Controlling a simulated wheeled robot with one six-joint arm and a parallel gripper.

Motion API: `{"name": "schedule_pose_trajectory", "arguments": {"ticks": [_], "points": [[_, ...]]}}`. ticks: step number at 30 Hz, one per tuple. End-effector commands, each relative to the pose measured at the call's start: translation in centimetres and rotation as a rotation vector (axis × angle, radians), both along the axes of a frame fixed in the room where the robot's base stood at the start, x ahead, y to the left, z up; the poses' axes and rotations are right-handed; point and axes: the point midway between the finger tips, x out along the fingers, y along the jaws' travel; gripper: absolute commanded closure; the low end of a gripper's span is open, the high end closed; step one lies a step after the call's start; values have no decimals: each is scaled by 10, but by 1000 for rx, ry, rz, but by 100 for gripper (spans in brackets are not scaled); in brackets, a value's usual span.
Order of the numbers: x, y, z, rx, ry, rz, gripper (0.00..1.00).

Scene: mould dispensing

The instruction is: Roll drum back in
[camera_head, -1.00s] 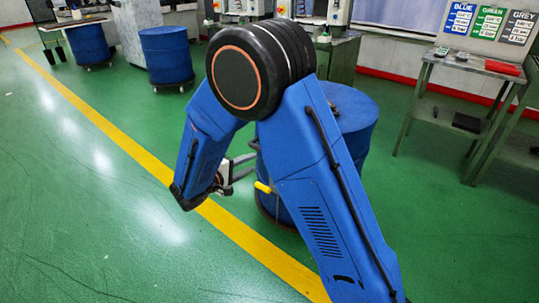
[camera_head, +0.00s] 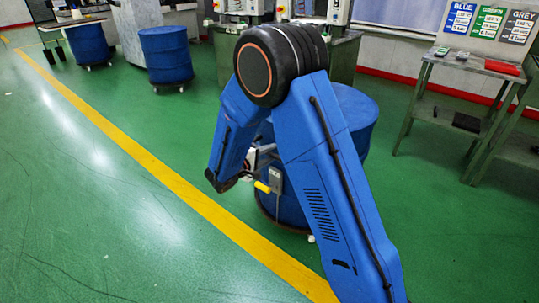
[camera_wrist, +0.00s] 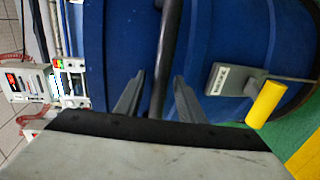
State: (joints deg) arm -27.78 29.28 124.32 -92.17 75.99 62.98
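The blue drum (camera_head: 357,108) stands upright on a low wheeled base, partly hidden behind my arm. Its blue side (camera_wrist: 230,35) fills much of the wrist view. A dark bar (camera_wrist: 169,35) runs in front of the drum and down between the fingers of my gripper (camera_wrist: 158,76). The fingers look apart, with a narrow gap on each side of the bar. In the head view my gripper (camera_head: 262,153) is at the drum's left side, mostly hidden by my arm. A grey lever with a yellow grip (camera_wrist: 266,103) is right of the fingers; the yellow grip also shows in the head view (camera_head: 263,187).
Two more blue drums (camera_head: 166,55) (camera_head: 88,43) stand at the back left. Machines (camera_head: 325,10) are behind the drum. A metal table (camera_head: 455,66) stands at the right. A yellow floor line (camera_head: 190,198) passes left of the drum, with clear green floor beyond.

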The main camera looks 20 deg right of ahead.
Motion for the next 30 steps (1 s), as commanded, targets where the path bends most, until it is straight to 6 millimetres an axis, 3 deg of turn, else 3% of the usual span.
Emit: {"name": "schedule_pose_trajectory", "arguments": {"ticks": [5,9,10,20,26,30], "points": [[0,0,0,0,0,0,64],[0,0,0,0,0,0,98],[0,0,0,0,0,0,100],[5,-7,0,1,1,-2,100],[22,-34,0,-1,1,-5,100],[43,-62,0,0,0,-7,100]]}}
